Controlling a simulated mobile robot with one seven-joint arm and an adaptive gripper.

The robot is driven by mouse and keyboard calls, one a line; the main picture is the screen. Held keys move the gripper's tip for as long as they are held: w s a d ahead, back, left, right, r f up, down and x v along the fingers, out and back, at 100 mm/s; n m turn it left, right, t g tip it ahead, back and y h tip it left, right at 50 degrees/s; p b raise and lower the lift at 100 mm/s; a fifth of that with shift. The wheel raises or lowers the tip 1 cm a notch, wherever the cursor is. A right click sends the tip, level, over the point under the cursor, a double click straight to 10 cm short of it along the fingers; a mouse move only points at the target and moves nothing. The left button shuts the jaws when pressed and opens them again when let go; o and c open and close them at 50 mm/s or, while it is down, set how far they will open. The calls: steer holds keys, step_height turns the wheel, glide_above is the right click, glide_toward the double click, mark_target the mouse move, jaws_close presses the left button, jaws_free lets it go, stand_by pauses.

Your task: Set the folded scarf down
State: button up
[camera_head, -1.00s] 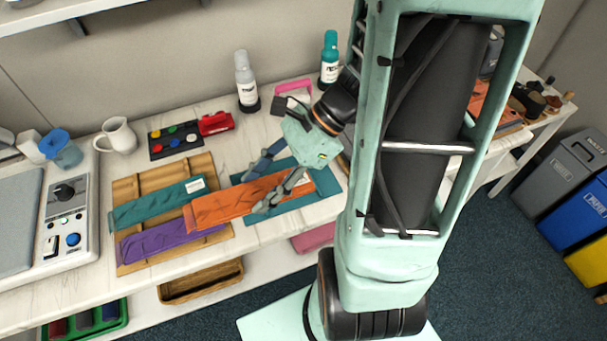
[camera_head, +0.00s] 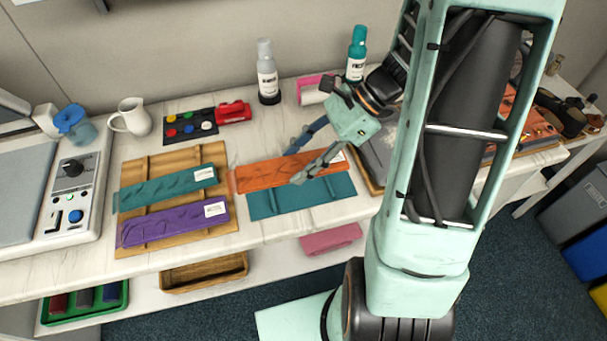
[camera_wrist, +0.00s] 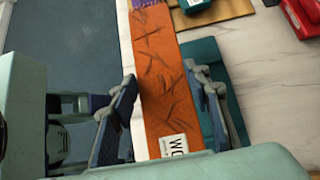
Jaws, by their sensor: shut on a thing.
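My gripper (camera_head: 296,167) is shut on the folded orange scarf (camera_head: 262,174), with a finger along each long side. The scarf lies lengthwise over the upper part of the teal tray (camera_head: 300,203); whether it touches the tray cannot be told. In the wrist view the orange scarf (camera_wrist: 165,75) runs between the two fingers (camera_wrist: 163,112), its white label near the palm. The teal tray (camera_wrist: 238,120) shows to its right. A folded teal scarf (camera_head: 165,189) and a folded purple scarf (camera_head: 170,224) lie on the wooden tray (camera_head: 215,158) to the left.
A grey bottle (camera_head: 267,78), a teal-capped bottle (camera_head: 356,58), a red item (camera_head: 233,112) and a paint-pot board (camera_head: 190,125) stand behind. A white pitcher (camera_head: 131,117) and a control panel (camera_head: 75,200) are left. Bare counter (camera_head: 275,228) lies in front of the teal tray.

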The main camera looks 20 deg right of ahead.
mark_target(303, 161)
steer(key=w+f+b, duration=0.1)
steer(key=w+d+f+b, duration=0.1)
steer(key=f, duration=0.1)
steer(key=w+f+b, duration=0.1)
steer(key=f, duration=0.1)
steer(key=shift+w+d, duration=0.15)
steer(key=shift+d, duration=0.25)
steer(key=f+b, duration=0.1)
steer(key=f, duration=0.1)
steer(key=f+b, duration=0.1)
steer(key=shift+w+d+b, duration=0.15)
steer(key=shift+w+b, duration=0.1)
steer(key=shift+b, duration=0.1)
steer(key=shift+f+b, duration=0.25)
steer(key=shift+b, duration=0.05)
steer(key=shift+f, duration=0.15)
steer(key=o, duration=1.3)
